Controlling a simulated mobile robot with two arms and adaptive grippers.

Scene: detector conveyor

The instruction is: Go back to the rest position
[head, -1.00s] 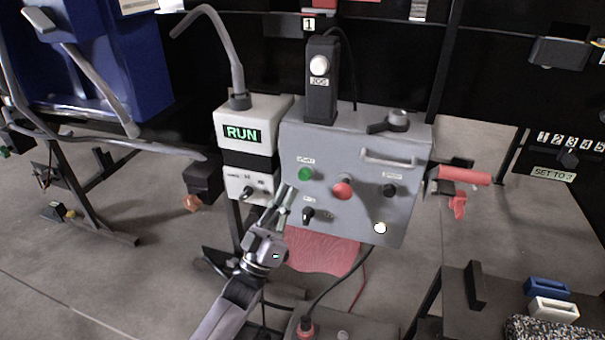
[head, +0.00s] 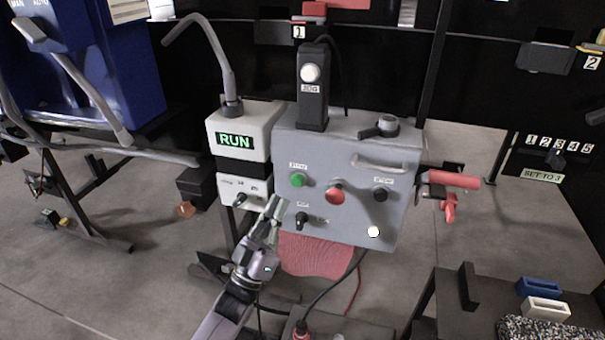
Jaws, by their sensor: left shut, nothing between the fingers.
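My left gripper (head: 273,208) shows in the head view in front of the lower left part of the grey control box (head: 347,150). Its fingers are shut and hold nothing. The fingertips lie below and left of the green button (head: 297,180) and left of a black knob (head: 302,220); they look apart from both. The box also carries a red button (head: 335,193), a black button (head: 380,195) and a lit white lamp (head: 373,231). A display reading RUN (head: 236,140) glows green to the left. My right gripper is not in view.
A black post with a white JOG button (head: 310,73) stands on the box. A red handle (head: 452,180) sticks out at its right side. A dark table (head: 430,300) with blue and white blocks is at the lower right. A blue machine (head: 100,60) stands at the upper left.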

